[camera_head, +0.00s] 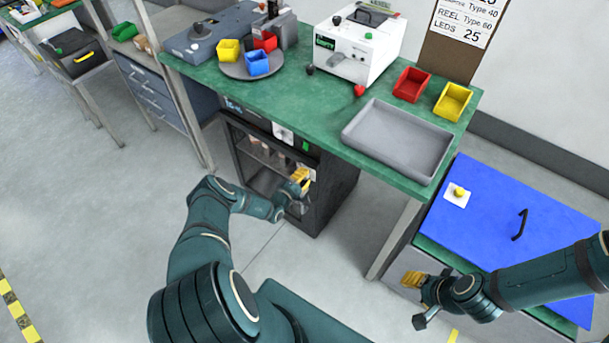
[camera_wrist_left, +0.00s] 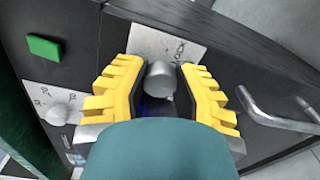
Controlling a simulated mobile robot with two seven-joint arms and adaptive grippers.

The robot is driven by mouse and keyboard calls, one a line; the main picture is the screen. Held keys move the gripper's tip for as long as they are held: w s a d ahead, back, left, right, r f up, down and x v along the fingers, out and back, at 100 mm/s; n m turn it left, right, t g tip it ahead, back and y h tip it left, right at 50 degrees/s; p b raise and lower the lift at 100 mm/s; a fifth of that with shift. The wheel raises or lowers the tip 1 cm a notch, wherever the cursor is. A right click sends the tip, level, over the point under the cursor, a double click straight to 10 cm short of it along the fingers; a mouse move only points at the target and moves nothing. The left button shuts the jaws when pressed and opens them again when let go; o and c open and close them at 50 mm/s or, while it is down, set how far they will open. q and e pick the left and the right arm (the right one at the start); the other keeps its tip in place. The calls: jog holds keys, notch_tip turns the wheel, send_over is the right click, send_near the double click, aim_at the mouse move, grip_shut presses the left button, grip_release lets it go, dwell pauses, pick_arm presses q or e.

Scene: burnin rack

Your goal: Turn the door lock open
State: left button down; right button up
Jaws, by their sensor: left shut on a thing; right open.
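The door lock is a round grey knob (camera_wrist_left: 159,80) on a light plate marked LOCK (camera_wrist_left: 170,48) in the left wrist view. My left gripper (camera_wrist_left: 160,92) has its yellow fingers on both sides of the knob and is shut on it. In the head view my left gripper (camera_head: 301,181) is at the upper right front of the black cabinet (camera_head: 335,185), and hides the lock there. The cabinet's glass door (camera_head: 262,175) looks closed. My right gripper (camera_head: 415,283) is open and empty, beside the blue-topped unit at the lower right.
A bar handle (camera_wrist_left: 275,120) is right of the lock. A green button (camera_wrist_left: 44,47) and a dial (camera_wrist_left: 58,114) are to its left. The green workbench (camera_head: 310,100) stands over the cabinet, with a grey tray (camera_head: 400,140) on it. The floor in front is clear.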

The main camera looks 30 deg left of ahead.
pick_arm(q)
jog(key=shift+r, duration=0.1)
dwell(0.5)
jog(key=c, duration=0.7)
grip_release()
jog(key=shift+w+d, duration=0.1)
jog(key=s, duration=0.8)
jog(key=s+a, duration=0.1)
jog(key=s, duration=0.3)
jog(key=shift+r, duration=0.15)
